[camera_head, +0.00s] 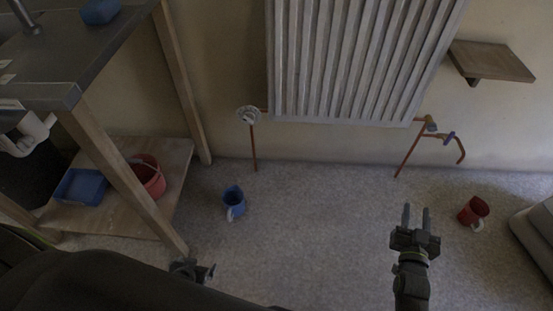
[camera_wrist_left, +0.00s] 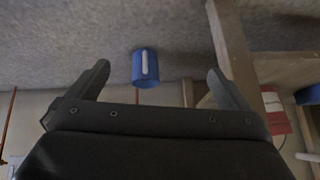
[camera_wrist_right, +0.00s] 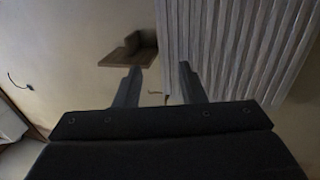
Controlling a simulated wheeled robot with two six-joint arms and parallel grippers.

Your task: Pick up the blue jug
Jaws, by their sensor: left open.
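The blue jug (camera_head: 234,203) stands on the speckled floor in front of the wall, to the right of the wooden workbench. In the left wrist view the blue jug (camera_wrist_left: 146,69) shows between my open fingers but beyond them, with its pale handle facing the camera. My left gripper (camera_head: 204,272) is near the bottom of the head view, short of the jug and apart from it; it is open and empty. My right gripper (camera_head: 416,218) is far to the right of the jug, with its two fingers apart and nothing between them.
A wooden bench with a low shelf (camera_head: 185,158) stands left, holding a red bucket (camera_head: 150,178) and a blue tray (camera_head: 80,187). A bench leg is close to my left gripper. A red jug (camera_head: 473,211) is on the floor at right. A radiator (camera_head: 355,60) hangs on the wall.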

